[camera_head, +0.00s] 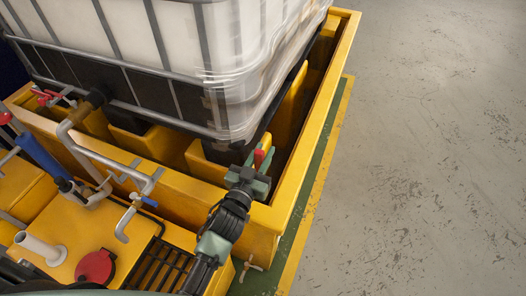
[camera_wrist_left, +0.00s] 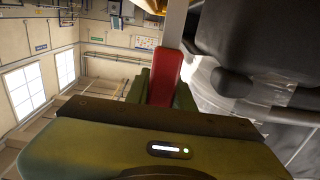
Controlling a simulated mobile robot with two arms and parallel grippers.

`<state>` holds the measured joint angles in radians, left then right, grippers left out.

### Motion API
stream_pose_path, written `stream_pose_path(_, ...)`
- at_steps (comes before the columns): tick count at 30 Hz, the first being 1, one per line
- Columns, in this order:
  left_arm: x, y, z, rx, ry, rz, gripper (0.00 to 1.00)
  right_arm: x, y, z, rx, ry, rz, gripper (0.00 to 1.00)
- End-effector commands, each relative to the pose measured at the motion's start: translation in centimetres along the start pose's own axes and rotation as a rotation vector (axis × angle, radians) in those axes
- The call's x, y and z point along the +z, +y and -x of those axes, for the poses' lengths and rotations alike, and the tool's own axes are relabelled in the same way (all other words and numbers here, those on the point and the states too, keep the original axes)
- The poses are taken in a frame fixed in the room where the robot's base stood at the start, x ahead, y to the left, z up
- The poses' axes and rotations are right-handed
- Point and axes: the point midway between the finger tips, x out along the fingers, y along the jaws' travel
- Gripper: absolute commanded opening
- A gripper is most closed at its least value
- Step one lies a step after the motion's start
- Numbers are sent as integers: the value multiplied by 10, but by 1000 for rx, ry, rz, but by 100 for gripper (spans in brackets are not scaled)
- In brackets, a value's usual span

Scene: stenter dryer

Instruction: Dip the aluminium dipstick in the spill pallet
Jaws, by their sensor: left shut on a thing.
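The yellow spill pallet (camera_head: 190,192) is an open trough around the base of a caged white tank. My left gripper (camera_head: 260,168) is over the pallet's near right corner, beside the tank's lower corner. It is shut on the red handle of the dipstick (camera_head: 258,158). In the left wrist view the red handle (camera_wrist_left: 167,76) sits between the fingers, with the grey metal stick (camera_wrist_left: 176,25) running on from it. In the head view the stick is hidden, so I cannot tell whether its end is inside the pallet. My right gripper is not in view.
The white tank (camera_head: 150,35) in its metal cage fills most of the pallet. Pipes with a tap (camera_head: 128,215), a red cap (camera_head: 95,266) and a black grating (camera_head: 160,268) lie at the near left. The grey floor (camera_head: 430,150) on the right is clear.

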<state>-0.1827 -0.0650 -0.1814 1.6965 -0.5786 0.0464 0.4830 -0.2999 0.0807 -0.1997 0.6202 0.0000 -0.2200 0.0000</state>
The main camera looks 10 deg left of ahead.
Motion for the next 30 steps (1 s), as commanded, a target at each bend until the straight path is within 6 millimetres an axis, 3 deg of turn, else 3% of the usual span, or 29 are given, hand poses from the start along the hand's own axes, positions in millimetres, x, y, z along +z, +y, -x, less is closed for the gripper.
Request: stream_pose_path(30,13,0,0,0,1,-1,0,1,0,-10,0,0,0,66)
